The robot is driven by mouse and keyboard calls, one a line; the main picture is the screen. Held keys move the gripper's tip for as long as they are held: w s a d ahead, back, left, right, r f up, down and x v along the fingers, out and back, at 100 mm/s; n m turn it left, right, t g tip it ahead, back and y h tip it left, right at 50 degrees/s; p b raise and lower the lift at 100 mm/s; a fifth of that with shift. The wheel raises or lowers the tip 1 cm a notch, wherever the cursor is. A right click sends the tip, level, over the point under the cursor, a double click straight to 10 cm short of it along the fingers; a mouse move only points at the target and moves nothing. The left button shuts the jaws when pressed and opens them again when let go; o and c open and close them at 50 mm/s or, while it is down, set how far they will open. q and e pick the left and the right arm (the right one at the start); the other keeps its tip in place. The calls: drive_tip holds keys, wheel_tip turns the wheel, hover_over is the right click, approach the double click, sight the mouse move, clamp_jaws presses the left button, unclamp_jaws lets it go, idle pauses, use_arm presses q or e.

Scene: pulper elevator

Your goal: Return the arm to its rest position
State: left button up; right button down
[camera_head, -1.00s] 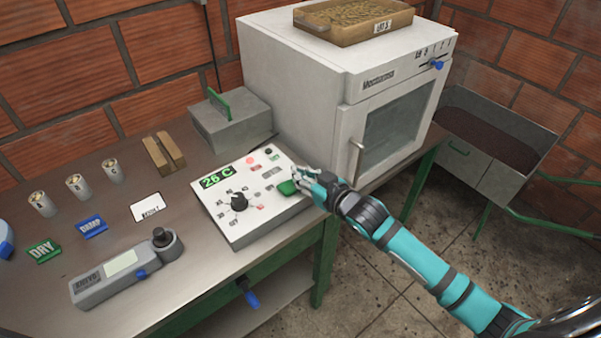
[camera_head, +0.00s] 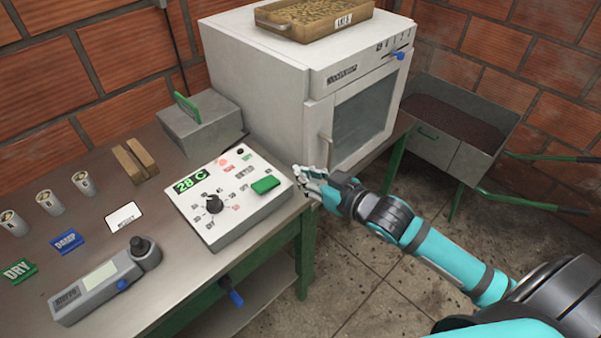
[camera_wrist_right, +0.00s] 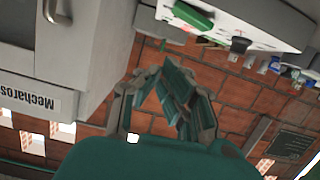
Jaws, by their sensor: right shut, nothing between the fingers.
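My right arm (camera_head: 425,245) reaches in from the lower right in the head view. Its gripper (camera_head: 299,176) is shut and empty, off the right edge of the white control panel (camera_head: 215,228). My left gripper is not in view.
The white oven (camera_head: 305,85) with a closed glass door stands behind the gripper, a tray of beans (camera_head: 313,18) on top. A grey wheelbarrow (camera_head: 455,150) is at the right. The table (camera_head: 160,215) holds a grey meter (camera_head: 105,285), tags and cups. Floor is clear near the arm.

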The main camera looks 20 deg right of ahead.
idle(0.3)
drive_tip(key=d+f+m+g+h, duration=0.1)
drive_tip(key=d+f+h, duration=0.15)
drive_tip(key=f, duration=0.65)
drive_tip(key=d+f+m+g+h, duration=0.1)
drive_tip(key=d+f, duration=0.3)
drive_tip(key=f, duration=0.5)
drive_tip(key=s+d+f+g+h, duration=0.15)
drive_tip(key=s+f+g, duration=0.45)
drive_tip(key=f, duration=1.1)
drive_tip(key=s+f+g, duration=0.1)
drive_tip(key=s+f, duration=1.2)
drive_tip(key=s, duration=0.3)
drive_tip(key=s+a+f+g, duration=0.1)
drive_tip(key=s+a+f, duration=0.1)
drive_tip(key=s, duration=0.4)
drive_tip(key=s+a+f+g, duration=0.2)
drive_tip(key=s+f, duration=0.1)
drive_tip(key=s, duration=0.4)
drive_tip(key=s+a+f+g, duration=0.1)
drive_tip(key=s+a+f, duration=0.1)
drive_tip(key=s, duration=0.5)
drive_tip(key=shift+s+a+f, duration=0.25)
drive_tip(key=shift+a+f, duration=0.1)
drive_tip(key=shift+f, duration=0.4)
